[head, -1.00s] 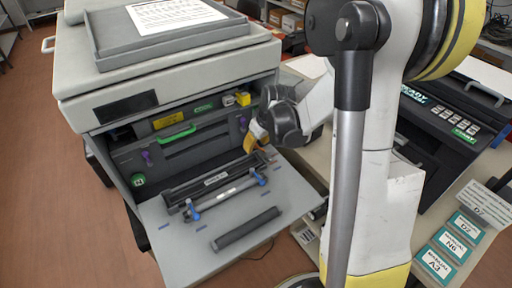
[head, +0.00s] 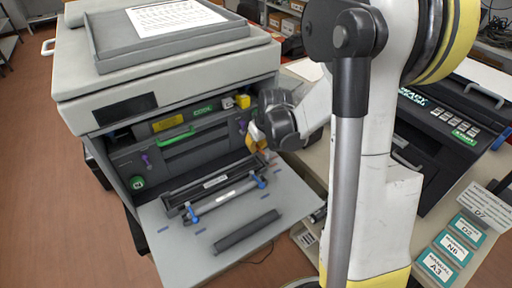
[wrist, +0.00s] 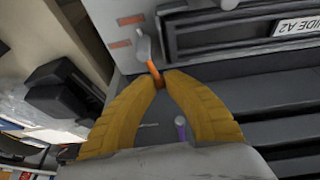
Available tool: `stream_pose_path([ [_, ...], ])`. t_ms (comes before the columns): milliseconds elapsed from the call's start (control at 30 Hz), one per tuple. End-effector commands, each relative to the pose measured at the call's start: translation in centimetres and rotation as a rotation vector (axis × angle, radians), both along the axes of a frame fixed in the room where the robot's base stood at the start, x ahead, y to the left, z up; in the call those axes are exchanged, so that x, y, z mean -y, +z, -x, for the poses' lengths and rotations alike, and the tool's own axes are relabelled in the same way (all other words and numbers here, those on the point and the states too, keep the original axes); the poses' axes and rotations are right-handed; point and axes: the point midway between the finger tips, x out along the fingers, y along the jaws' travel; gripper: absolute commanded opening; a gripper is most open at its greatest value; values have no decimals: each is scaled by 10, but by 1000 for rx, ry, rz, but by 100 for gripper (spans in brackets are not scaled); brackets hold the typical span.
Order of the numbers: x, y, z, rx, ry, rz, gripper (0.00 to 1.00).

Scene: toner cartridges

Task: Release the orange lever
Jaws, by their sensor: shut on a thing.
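The orange lever (wrist: 154,72) shows in the wrist view as a short orange bar with a pale grey part beyond it. My gripper (wrist: 163,80) has its two yellow fingers closed together at the lever's near end. In the head view my gripper (head: 257,140) is at the right side of the open printer front, above the right end of the dark unit on the lowered door. The lever cannot be made out clearly there, because my fingers and wrist cover that spot.
The lowered grey door (head: 180,245) carries a long dark unit with blue handles (head: 222,198) and a loose dark cartridge (head: 247,230). A green handle (head: 176,137) and purple levers are inside the printer. A black machine (head: 450,130) stands at right.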

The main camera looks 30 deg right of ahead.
Motion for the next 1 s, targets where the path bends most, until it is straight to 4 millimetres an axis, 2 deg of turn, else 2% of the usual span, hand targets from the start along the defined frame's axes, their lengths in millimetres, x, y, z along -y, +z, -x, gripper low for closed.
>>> stream_pose_path([
  [300,1,0,-1,3,-31,0,0],
  [333,1,0,-1,3,-31,0,16],
  [400,1,0,-1,2,-31,0,37],
  [433,1,0,-1,2,-31,0,40],
  [767,1,2,0,1,-31,0,40],
  [867,1,10,4,1,-31,0,40],
  [1000,0,33,13,1,-31,0,40],
])
